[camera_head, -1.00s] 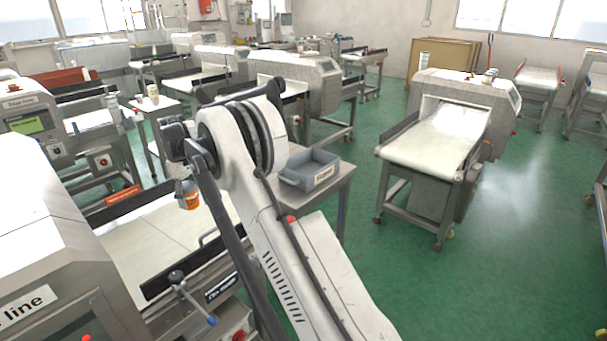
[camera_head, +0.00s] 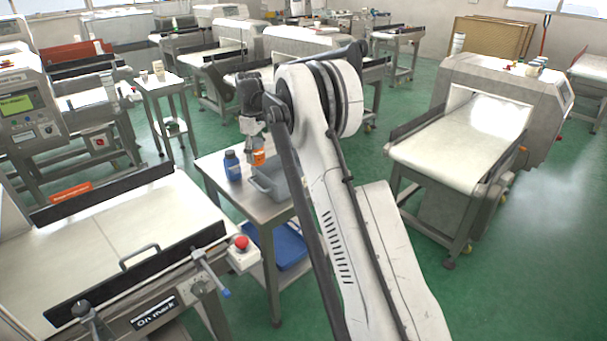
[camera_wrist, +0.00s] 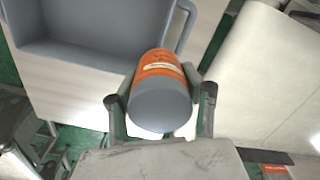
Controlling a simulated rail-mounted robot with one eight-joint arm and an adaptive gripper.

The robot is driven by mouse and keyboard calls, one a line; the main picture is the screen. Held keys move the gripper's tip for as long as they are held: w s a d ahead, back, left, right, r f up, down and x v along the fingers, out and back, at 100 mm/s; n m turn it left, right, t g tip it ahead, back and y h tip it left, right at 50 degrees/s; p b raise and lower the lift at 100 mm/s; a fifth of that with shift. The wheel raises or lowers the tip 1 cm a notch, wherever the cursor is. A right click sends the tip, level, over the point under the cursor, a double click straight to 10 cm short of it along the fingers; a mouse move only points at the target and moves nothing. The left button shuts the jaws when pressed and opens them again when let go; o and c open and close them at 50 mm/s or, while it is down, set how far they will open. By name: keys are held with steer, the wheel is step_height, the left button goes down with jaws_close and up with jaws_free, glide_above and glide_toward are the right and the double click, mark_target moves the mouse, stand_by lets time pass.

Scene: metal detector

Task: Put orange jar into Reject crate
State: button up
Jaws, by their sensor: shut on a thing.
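My gripper (camera_head: 257,139) is shut on the orange jar (camera_head: 259,157), which hangs below it in the head view. In the wrist view the jar (camera_wrist: 160,66) has an orange label and a grey end facing the camera, between the two fingers (camera_wrist: 160,112). The grey crate (camera_head: 268,187) stands on a metal side table, just below and beside the jar in the head view. In the wrist view the crate (camera_wrist: 75,52) is at upper left, with its handle beside the jar. The crate's label is not readable here.
A blue jar (camera_head: 232,165) stands on the metal table (camera_head: 213,172), left of the crate. A blue bin (camera_head: 283,247) sits on the lower shelf. A conveyor (camera_head: 130,225) with a red button (camera_head: 241,242) is at front left. Another conveyor (camera_head: 455,150) stands at right.

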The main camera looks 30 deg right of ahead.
steer(key=d+f, duration=0.2)
steer(key=d, duration=0.2)
steer(key=d+f, duration=0.2)
steer(key=d, duration=0.2)
steer(key=d+f, duration=0.3)
steer(key=d, duration=0.1)
steer(key=shift+s+d+b, duration=0.1)
steer(key=shift+s+b, duration=0.3)
steer(key=shift+d+f, duration=0.1)
steer(key=shift+f, duration=1.9)
steer(key=shift+f, duration=0.1)
steer(key=o, duration=1.2)
steer(key=shift+b, duration=0.3)
